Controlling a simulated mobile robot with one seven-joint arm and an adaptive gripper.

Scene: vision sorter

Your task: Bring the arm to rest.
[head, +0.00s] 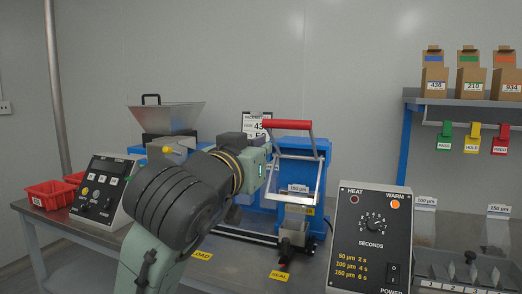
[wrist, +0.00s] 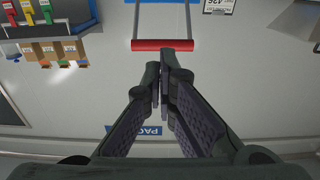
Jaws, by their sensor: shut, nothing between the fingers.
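My arm (head: 185,200) reaches up and to the right across the bench in the head view, its wrist end beside the blue machine. My gripper (wrist: 164,85) fills the lower middle of the wrist view. Its two dark fingers meet at the tips, shut with nothing between them. The red handle bar (wrist: 163,45) of the blue machine lies just beyond the fingertips in that view, apart from them as far as I can see. The same red handle shows in the head view (head: 286,125). My fingers are not clearly visible in the head view.
A metal hopper (head: 165,118) stands behind my arm. Left are a control box (head: 103,190) and red bins (head: 50,194). A heat-timer box (head: 371,235) stands at front right. A shelf (head: 460,104) holds cardboard boxes, with coloured tags hanging below. The wall above is clear.

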